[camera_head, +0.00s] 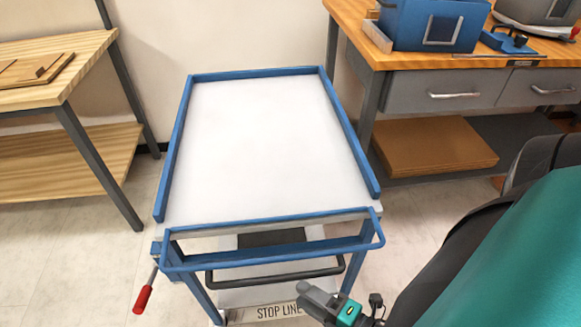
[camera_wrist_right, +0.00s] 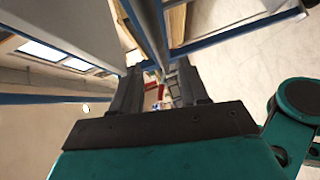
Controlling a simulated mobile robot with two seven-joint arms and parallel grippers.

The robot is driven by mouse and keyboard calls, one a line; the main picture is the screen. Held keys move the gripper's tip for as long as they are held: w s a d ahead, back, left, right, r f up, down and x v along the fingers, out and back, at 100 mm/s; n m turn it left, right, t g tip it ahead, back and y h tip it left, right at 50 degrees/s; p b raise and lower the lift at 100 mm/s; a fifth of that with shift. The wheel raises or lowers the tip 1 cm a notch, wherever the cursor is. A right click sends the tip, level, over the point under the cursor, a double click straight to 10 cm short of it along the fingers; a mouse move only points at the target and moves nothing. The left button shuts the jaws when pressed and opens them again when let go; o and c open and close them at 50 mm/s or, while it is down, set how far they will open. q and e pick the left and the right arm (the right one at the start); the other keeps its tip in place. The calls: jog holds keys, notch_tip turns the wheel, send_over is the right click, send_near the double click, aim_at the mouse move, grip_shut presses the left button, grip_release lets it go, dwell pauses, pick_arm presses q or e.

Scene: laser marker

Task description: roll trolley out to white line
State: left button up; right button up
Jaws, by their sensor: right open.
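The trolley (camera_head: 270,140) has a bare white top with a blue rim and stands between two benches in the head view. A blue rail (camera_head: 270,258) runs across its near end, with a black bar (camera_head: 275,275) below it. A lever with a red grip (camera_head: 143,298) sticks out at its near left corner. A pale strip marked "STOP LINE" (camera_head: 278,312) shows at the bottom, partly hidden by my right gripper. My right gripper (camera_head: 312,294) is open near the trolley's near right leg, below the black bar. In the wrist view its fingers (camera_wrist_right: 160,88) stand apart.
A wooden bench (camera_head: 40,90) stands left of the trolley. A workbench (camera_head: 400,55) with drawers stands close on its right, carrying a blue box (camera_head: 430,22). A wall (camera_head: 230,35) is behind. Pale floor (camera_head: 80,250) is clear at the near left.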

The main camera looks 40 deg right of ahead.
jog(key=v, duration=0.6)
jog(key=shift+s, duration=0.15)
dwell(0.3)
